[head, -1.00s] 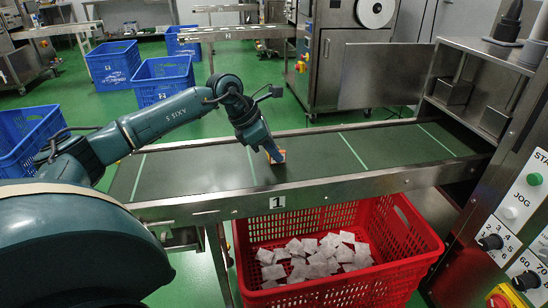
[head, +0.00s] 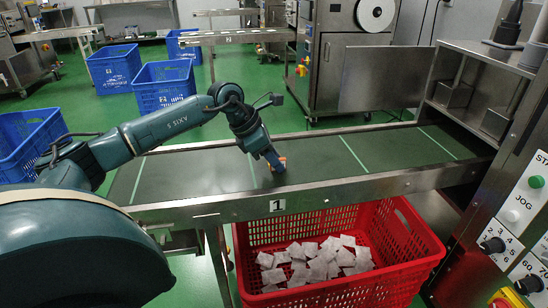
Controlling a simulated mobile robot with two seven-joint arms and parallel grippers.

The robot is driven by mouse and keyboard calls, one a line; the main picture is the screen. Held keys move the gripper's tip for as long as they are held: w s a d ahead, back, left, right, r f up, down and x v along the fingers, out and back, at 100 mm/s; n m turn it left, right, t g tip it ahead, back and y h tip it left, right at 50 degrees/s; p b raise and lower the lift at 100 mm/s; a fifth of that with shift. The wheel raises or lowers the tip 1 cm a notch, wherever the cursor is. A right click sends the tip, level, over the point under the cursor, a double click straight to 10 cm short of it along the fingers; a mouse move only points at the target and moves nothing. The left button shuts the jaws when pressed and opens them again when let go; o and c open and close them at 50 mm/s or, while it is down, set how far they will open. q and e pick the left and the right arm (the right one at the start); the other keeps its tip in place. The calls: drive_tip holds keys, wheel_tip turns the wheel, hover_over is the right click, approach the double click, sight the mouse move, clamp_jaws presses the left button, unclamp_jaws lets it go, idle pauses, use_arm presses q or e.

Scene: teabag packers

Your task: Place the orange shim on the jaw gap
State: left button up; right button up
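My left gripper (head: 276,163) is over the dark conveyor belt (head: 215,176), near its middle, pointing down. I cannot make out a jaw gap. My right gripper is not in view.
A red crate (head: 402,262) with several white teabags stands below the belt's front rail (head: 345,189). A control panel (head: 515,225) stands at the right. Blue crates (head: 165,90) stand on the green floor behind. The belt right of the gripper is clear.

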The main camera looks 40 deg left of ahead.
use_arm(q)
drive_tip(key=shift+s+a+r, duration=0.1)
drive_tip(key=shift+a+r, duration=0.05)
drive_tip(key=shift+r, duration=0.35)
drive_tip(key=p+v, duration=0.2)
drive_tip(key=v, duration=0.9)
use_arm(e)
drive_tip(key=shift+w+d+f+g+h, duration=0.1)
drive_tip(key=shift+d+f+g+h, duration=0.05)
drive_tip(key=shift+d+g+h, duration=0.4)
